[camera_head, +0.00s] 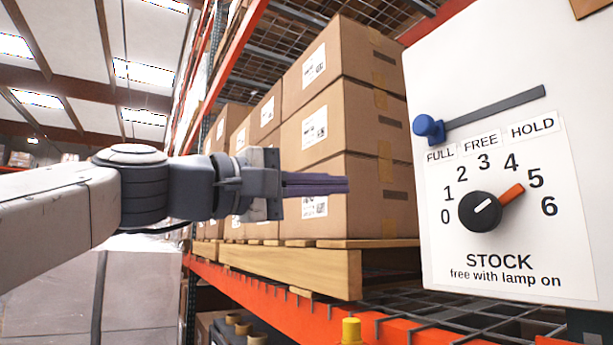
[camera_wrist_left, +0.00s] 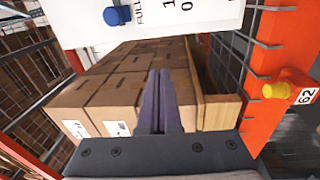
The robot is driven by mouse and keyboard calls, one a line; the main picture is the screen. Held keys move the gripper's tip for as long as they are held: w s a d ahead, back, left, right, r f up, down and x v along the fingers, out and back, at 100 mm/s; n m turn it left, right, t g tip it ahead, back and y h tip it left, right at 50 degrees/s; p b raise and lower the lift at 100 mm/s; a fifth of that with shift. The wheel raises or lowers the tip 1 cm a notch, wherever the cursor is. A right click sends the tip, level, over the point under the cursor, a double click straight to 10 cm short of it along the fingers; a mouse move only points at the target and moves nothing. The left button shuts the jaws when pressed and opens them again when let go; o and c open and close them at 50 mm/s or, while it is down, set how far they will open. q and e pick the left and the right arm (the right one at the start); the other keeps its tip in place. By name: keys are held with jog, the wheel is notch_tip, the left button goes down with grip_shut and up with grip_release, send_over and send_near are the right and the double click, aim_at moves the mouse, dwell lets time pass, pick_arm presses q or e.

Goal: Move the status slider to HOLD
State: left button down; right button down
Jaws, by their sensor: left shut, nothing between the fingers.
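The status slider is a blue knob (camera_head: 428,128) at the left end of a dark slot (camera_head: 495,106) on a white panel (camera_head: 500,60). The knob sits above the FULL label; FREE is in the middle and HOLD (camera_head: 532,128) at the right. My left gripper (camera_head: 347,185) is shut and empty, left of the panel and lower than the knob, apart from both. In the left wrist view the shut fingers (camera_wrist_left: 160,75) point toward the panel, and the blue knob (camera_wrist_left: 117,15) shows at the top. My right gripper is not in view.
Below the slider is a black STOCK dial (camera_head: 480,211) with an orange pointer, numbered 0 to 6. Stacked cartons (camera_head: 340,130) stand on a wooden pallet (camera_head: 300,268) behind my gripper. An orange rack beam (camera_head: 330,312) runs below, with a yellow knob (camera_head: 351,331) near it.

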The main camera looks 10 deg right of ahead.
aim_at(429, 129)
pick_arm(q)
notch_tip(429, 129, up, 8)
jog(key=s+a+h, duration=0.2)
jog(key=w+d+p, duration=0.3)
jog(key=d, duration=0.5)
jog(key=shift+d+r+p, duration=0.15)
jog(key=shift+d+p, duration=0.15)
jog(key=shift+w+d+p, duration=0.2)
jog(key=shift+w+d, duration=0.05)
jog(key=shift+d, duration=0.5)
jog(key=shift+w+d+p, duration=0.15)
jog(key=shift+w+d, duration=0.1)
jog(key=shift+d, duration=0.45)
jog(key=shift+w+d+p, duration=0.2)
jog(key=shift+w+d, duration=0.05)
jog(key=shift+d, duration=0.5)
jog(key=shift+s+a, duration=0.1)
jog(key=shift+a, duration=0.2)
jog(key=shift+s+d, duration=0.1)
jog(key=shift+s, duration=0.05)
